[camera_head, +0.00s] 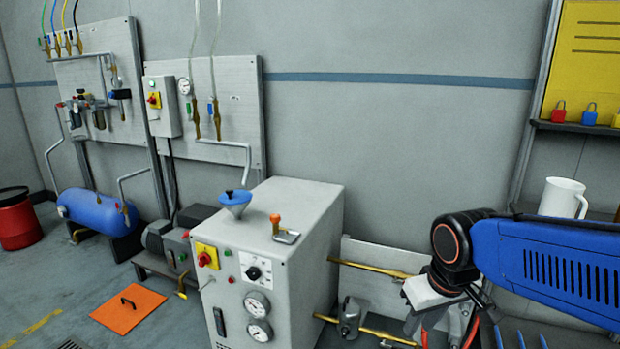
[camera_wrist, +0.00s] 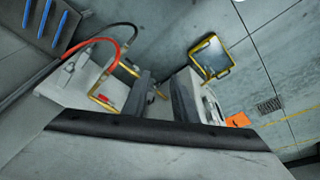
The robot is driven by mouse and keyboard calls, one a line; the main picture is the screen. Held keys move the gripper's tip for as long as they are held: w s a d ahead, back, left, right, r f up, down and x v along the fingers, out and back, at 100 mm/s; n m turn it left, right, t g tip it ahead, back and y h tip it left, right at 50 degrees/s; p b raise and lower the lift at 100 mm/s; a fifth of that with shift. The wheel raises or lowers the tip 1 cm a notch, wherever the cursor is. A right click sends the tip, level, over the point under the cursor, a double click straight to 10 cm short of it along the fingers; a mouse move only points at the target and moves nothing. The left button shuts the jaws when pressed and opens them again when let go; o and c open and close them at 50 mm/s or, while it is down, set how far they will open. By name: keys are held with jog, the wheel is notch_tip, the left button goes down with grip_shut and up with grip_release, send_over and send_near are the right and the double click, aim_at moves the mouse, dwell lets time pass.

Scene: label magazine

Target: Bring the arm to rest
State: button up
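My blue arm (camera_head: 560,262) reaches in from the right edge of the head view, with its dark wrist joint at the left end. My gripper (camera_head: 447,325) hangs below that joint, at the right of the grey machine cabinet (camera_head: 318,225). Its fingertips are partly cut off by the lower edge of the head view. In the wrist view my gripper (camera_wrist: 164,90) shows two dark fingers with a gap between them and nothing held. Brass pipes and a red hose (camera_wrist: 112,42) lie beyond the fingers.
Brass pipes (camera_head: 375,268) run from the cabinet toward my gripper. A white mug (camera_head: 563,198) stands behind my arm, below a yellow board (camera_head: 585,60) with padlocks. An orange plate (camera_head: 128,308) and a blue tank (camera_head: 98,212) are on the left. Open floor lies at lower left.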

jog(key=s+d+m+t, duration=0.1)
jog(key=s+d+m, duration=0.2)
jog(key=s+d, duration=0.3)
jog(key=shift+s+d+r+t, duration=0.25)
jog(key=shift+s+r+t, duration=0.2)
jog(key=shift+s, duration=1.35)
